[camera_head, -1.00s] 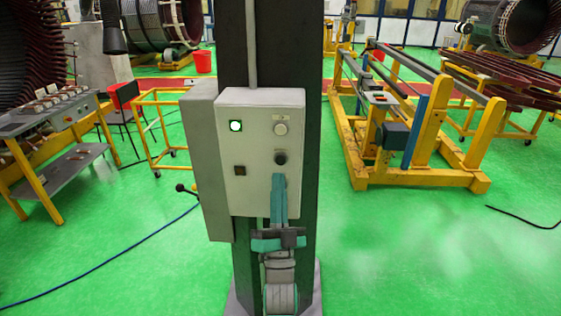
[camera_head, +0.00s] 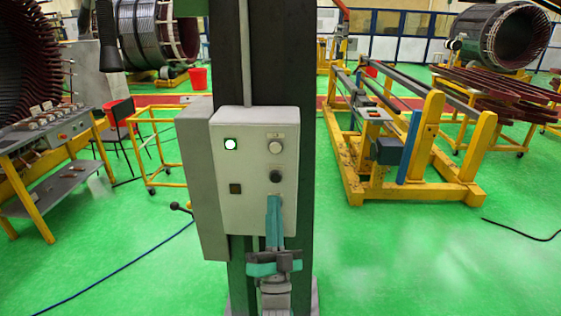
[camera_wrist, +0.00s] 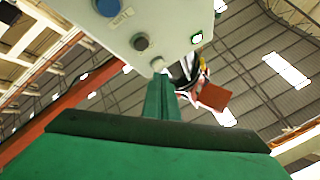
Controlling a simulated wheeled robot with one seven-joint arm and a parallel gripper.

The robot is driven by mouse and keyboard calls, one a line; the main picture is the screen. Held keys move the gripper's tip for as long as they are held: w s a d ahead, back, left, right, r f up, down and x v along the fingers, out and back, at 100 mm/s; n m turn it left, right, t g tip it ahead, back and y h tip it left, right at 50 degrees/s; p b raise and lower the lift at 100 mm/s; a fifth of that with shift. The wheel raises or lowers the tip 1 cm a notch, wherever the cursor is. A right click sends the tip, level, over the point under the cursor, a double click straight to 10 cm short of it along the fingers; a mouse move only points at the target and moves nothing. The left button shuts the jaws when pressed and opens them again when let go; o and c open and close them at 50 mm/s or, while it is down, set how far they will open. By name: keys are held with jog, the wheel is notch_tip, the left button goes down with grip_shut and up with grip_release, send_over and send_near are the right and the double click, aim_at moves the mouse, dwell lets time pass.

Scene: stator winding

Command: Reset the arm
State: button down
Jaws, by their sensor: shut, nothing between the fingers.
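A pale grey control box (camera_head: 255,215) is fixed to a dark column. My gripper (camera_head: 274,198) has teal fingers pointing up, together and empty, just below the dark knob in the head view. I cannot tell whether they touch the box.
The dark column (camera_head: 275,60) stands behind the box. A side table (camera_head: 50,150) and a yellow frame (camera_head: 155,150) are at left. A large yellow stand (camera_head: 400,190) is at right. Green floor (camera_head: 400,265) is open in front.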

jog(key=s+d+f+n+g+h, duration=0.1)
jog(key=s+f+g, duration=0.2)
jog(key=s+f, duration=0.8)
jog(key=s+d+f+n+g+h, duration=0.1)
jog(key=s+f+g, duration=0.2)
jog(key=s+f, duration=0.8)
jog(key=s+f+n+g, duration=0.1)
jog(key=s+f, duration=0.2)
jog(key=s, duration=0.4)
jog(key=s+d+f+n+g, duration=0.1)
jog(key=s+f+g, duration=0.1)
jog(key=s, duration=0.5)
jog(key=s+d+f+n+g, duration=0.1)
jog(key=s+f+n+g, duration=0.1)
jog(key=s+f, duration=0.2)
jog(key=s, duration=0.3)
jog(key=shift+s+d+f+h, duration=0.15)
jog(key=shift+s+f+h, duration=0.1)
jog(key=shift+s+h, duration=0.15)
jog(key=shift+w, duration=0.1)
